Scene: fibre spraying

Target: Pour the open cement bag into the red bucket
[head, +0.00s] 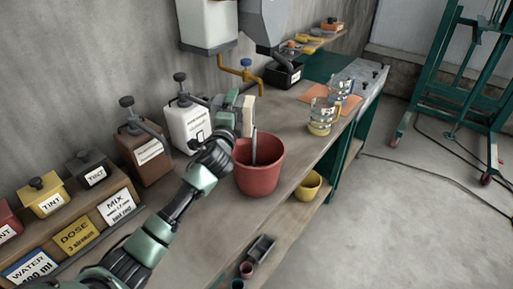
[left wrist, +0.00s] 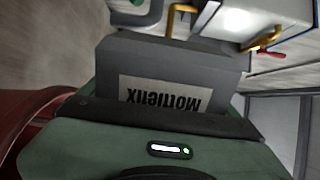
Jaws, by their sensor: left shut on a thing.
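The red bucket (head: 257,182) stands upright on the workbench, with a thin grey upright shape (head: 254,147) inside it; I cannot tell whether that is a tool or falling material. My left gripper (head: 236,108) is at the bucket's far rim, shut on a bag. The bag (head: 248,116) shows as a pale block just behind and above the rim. In the left wrist view the bag (left wrist: 170,72) is grey, with an upside-down "Mottlefix" label; the bucket (left wrist: 30,120) is at the left edge. The bag's mouth is hidden. My right gripper is not in view.
White (head: 188,125) and brown (head: 145,158) pump containers stand left of the bucket, by the wall. Labelled tint boxes (head: 48,195) are at the lower left. Glass jugs (head: 322,115) stand on the bench to the right. A yellow bucket (head: 308,187) sits on the lower shelf.

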